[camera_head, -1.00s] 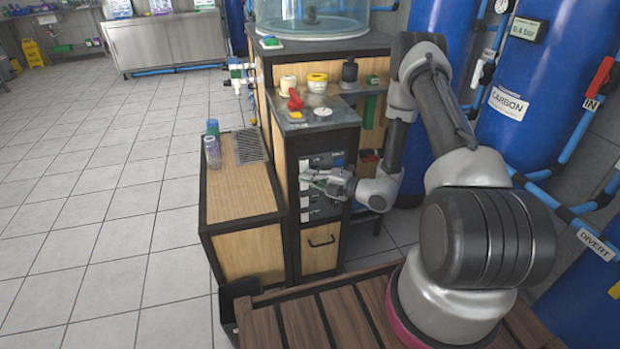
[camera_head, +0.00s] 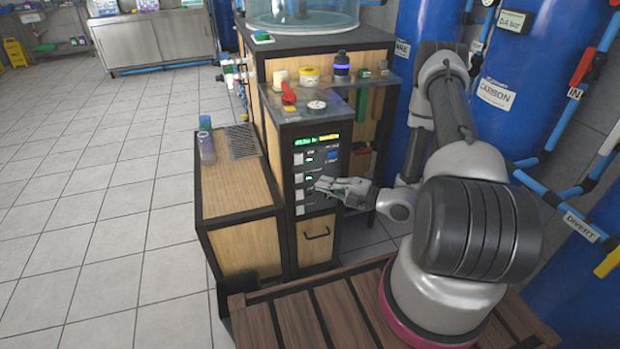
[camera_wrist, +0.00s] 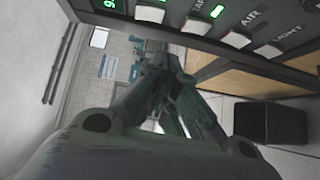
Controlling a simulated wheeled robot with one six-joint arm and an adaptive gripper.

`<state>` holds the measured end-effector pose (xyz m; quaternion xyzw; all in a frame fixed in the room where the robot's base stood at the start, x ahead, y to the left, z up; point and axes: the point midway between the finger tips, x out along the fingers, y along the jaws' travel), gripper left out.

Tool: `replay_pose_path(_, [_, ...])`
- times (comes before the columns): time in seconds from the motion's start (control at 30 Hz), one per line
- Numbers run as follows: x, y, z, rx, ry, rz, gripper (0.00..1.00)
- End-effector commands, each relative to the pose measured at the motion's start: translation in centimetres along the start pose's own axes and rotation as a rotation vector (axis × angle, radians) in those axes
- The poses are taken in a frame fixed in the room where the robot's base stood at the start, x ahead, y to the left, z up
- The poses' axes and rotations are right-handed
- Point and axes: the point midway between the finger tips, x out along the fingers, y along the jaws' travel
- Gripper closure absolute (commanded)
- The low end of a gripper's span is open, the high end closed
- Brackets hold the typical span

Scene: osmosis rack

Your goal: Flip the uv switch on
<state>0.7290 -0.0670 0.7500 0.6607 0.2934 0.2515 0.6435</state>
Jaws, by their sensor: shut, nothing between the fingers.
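The black control panel (camera_head: 320,168) is on the front of the cabinet, with a lit green and yellow display (camera_head: 317,141) and a column of pale switches. Labels AIR and LIGHT are readable there. I cannot read a UV label. My gripper (camera_head: 322,185) is shut and empty, in front of the panel's lower half. Its fingers (camera_wrist: 165,65) appear below the switches in the wrist view. I cannot tell whether they touch the panel.
A low wooden cabinet (camera_head: 235,185) with bottles is at the left. Blue tanks (camera_head: 505,80) and pipes are at the right.

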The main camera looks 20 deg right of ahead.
Motion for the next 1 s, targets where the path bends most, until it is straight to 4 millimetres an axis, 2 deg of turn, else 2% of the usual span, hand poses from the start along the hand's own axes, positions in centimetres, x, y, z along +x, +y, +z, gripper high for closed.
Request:
replay_pose_path(0.1, [-2.0, -0.2, 0.1, 0.000, -0.003, 0.000, 1.00])
replay_pose_path(0.3, [-3.4, -0.4, 0.0, 0.000, -0.001, 0.000, 1.00])
replay_pose_path(0.83, [-3.5, -0.5, 0.0, -0.007, 0.001, 0.000, 1.00])
replay_pose_path(1.0, [-3.7, -1.1, -0.5, -0.148, 0.025, -0.024, 1.00])
